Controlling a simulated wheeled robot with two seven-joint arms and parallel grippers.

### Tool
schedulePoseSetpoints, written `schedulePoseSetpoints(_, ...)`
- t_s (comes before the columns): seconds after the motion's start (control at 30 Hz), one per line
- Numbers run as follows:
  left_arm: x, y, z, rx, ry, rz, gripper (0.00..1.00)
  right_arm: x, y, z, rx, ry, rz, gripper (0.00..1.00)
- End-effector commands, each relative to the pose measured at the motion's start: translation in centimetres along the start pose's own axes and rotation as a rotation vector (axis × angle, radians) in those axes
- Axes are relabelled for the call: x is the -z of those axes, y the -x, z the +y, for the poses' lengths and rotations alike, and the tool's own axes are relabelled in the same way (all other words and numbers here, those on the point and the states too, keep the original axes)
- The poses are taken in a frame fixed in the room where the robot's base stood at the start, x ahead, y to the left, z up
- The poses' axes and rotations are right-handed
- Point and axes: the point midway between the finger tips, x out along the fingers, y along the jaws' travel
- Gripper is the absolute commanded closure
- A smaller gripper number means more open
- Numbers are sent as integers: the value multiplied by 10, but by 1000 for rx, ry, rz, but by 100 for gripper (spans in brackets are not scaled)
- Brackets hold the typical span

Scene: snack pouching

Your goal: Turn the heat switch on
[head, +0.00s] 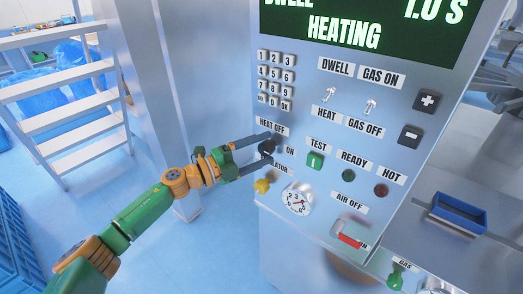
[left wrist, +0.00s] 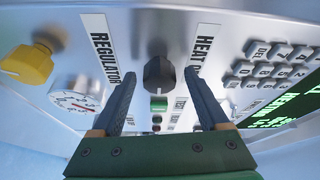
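The heat switch is a black rotary knob (head: 268,146) on the sloping metal panel, between the "HEAT OFF" label (head: 272,128) and an "ON" label. My left gripper (head: 268,149) reaches it from the left, its fingers above and below the knob and partly covering it. In the left wrist view the knob (left wrist: 158,73) stands between the two open fingers (left wrist: 163,98), with a visible gap on each side. I cannot tell which way the knob points. My right gripper is not in view.
The keypad (head: 275,80) is above the knob. The yellow regulator knob (head: 262,186) and a dial gauge (head: 297,202) are below, and the green test button (head: 314,160) is to the right. The display (head: 370,28) reads "HEATING".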

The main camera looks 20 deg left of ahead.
Motion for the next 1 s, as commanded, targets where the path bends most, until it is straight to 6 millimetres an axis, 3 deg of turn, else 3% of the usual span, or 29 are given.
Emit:
schedulePoseSetpoints(0.27,0,1,1,-1,1,0,21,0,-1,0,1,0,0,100)
schedulePoseSetpoints(0.63,-1,66,5,-4,2,-1,21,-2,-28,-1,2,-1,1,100)
schedulePoseSetpoints(1.0,0,71,0,-1,1,1,21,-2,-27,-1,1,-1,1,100)
